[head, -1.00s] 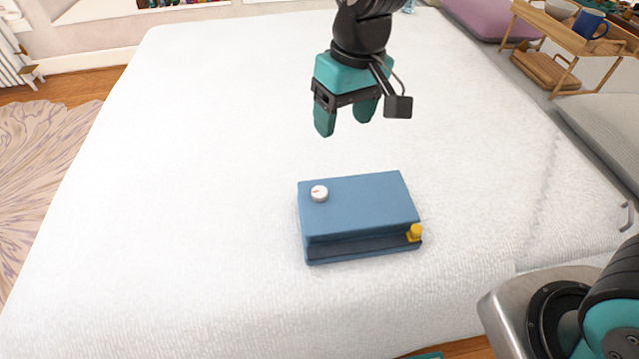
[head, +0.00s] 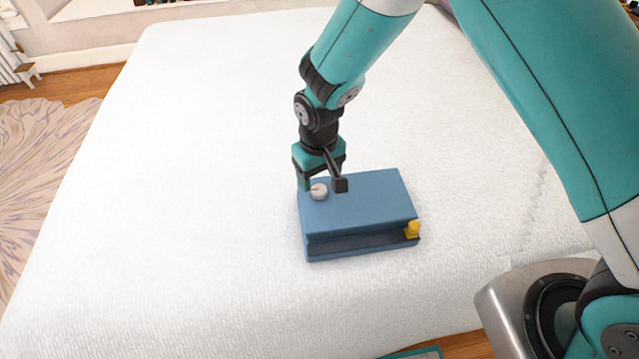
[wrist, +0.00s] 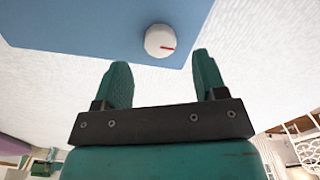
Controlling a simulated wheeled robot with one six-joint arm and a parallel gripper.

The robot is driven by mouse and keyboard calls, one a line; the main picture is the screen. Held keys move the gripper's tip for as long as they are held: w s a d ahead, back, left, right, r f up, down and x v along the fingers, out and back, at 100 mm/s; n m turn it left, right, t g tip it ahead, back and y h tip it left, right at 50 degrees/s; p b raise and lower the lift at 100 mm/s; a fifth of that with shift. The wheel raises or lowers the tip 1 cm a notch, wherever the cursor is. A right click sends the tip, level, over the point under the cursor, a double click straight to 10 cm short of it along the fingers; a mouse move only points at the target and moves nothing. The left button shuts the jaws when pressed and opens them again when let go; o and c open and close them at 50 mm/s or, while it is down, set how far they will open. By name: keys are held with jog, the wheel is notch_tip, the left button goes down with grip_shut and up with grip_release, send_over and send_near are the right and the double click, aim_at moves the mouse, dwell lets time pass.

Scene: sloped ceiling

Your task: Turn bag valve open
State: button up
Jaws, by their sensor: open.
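A blue bag (head: 362,208), shaped like a block, lies on the white bed. Its round white valve (head: 319,191) is on the top face near the far left corner. In the wrist view the valve (wrist: 160,41) shows a red mark pointing to the right. My gripper (head: 312,186) is at the valve in the head view, partly covering that corner of the bag. In the wrist view my gripper (wrist: 162,80) is open, its two green fingers apart and empty. The valve appears just beyond the fingertips, between their lines. I cannot tell whether they touch it.
A yellow plug (head: 412,229) sticks out at the bag's near right corner. The white bed (head: 190,200) is clear around the bag. A patterned rug (head: 40,170) lies on the floor at the left.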

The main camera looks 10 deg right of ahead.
aim_at(319, 189)
jog(key=shift+f, duration=2.15)
jog(key=c, duration=0.9)
